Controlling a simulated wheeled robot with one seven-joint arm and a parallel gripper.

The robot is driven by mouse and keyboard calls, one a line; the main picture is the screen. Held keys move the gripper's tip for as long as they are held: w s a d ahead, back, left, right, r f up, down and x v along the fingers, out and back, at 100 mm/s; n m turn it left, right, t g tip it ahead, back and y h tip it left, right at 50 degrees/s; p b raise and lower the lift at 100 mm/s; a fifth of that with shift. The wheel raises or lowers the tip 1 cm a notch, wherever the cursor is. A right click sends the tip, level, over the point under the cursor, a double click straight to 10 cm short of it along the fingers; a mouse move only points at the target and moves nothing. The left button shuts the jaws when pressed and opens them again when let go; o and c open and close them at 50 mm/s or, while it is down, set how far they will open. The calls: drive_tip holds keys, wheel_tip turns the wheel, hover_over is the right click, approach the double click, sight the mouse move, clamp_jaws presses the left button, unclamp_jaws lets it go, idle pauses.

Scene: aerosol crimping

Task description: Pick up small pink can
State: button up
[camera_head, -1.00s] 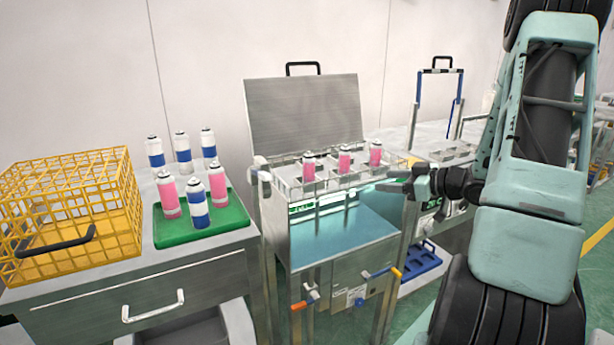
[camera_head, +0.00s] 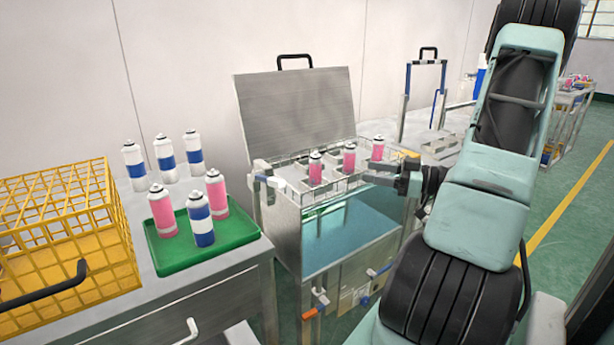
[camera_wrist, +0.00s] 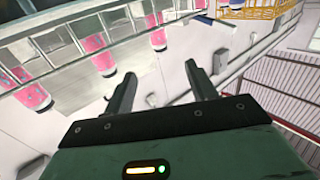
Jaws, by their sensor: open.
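Three pink cans with pale tops stand in a row in the wire rack of the steel machine: a left one (camera_head: 315,168), a middle one (camera_head: 349,159) and a right one (camera_head: 377,149). In the wrist view, pink cans show at the left (camera_wrist: 36,98), the middle (camera_wrist: 99,52) and farther right (camera_wrist: 158,36). My gripper (camera_head: 368,173) is at the rack's front right side, close to the right can in the picture. In the wrist view its two fingers (camera_wrist: 161,82) are apart with nothing between them. Two pink cans (camera_head: 162,212) (camera_head: 217,191) stand on the green tray.
The green tray (camera_head: 172,264) also holds a blue-and-white can (camera_head: 201,222). Several blue-and-white cans (camera_head: 165,158) stand behind it. A yellow wire basket (camera_head: 105,225) is at the left. The machine's raised steel lid (camera_head: 296,112) stands behind the rack.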

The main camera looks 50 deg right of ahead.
approach(316, 165)
drive_tip(key=w, duration=0.2)
drive_tip(key=w+p, duration=0.1)
drive_tip(key=w, duration=0.2)
drive_tip(key=shift+w+a, duration=0.1)
drive_tip(key=shift+a, duration=0.1)
drive_tip(key=shift+f+p+x, duration=0.15)
drive_tip(key=shift+x, duration=1.2)
drive_tip(key=shift+f+p+x, duration=0.15)
drive_tip(key=shift+f+x, duration=0.05)
drive_tip(key=shift+x, duration=1.2)
drive_tip(key=shift+d, duration=0.1)
drive_tip(key=shift+c, duration=0.3)
drive_tip(key=c, duration=1)
